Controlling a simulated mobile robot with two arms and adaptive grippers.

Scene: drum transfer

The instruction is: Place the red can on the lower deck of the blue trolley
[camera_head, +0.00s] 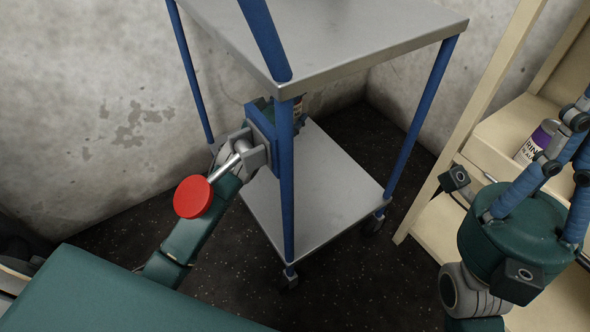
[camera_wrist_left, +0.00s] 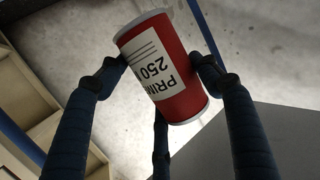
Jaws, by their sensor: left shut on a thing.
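The red can (camera_wrist_left: 165,67) with a white label is held between the dark fingers of my left gripper (camera_wrist_left: 155,75) in the left wrist view. Its label reads upside down there and it looks tilted. In the head view my left gripper (camera_head: 262,112) is under the top deck of the blue trolley (camera_head: 287,180), partly behind a blue post, and the can is mostly hidden. The trolley's grey lower deck (camera_head: 320,195) is below the gripper, with its visible surface bare. My right gripper (camera_head: 565,140) is at the right, fingers apart, with no object seen held.
The top deck (camera_head: 330,30) overhangs the lower deck, with blue posts at the corners. A wooden shelf (camera_head: 490,130) stands right of the trolley and holds a purple-and-white can (camera_head: 537,141). Concrete walls (camera_head: 90,100) are behind. Dark floor (camera_head: 360,275) is open in front.

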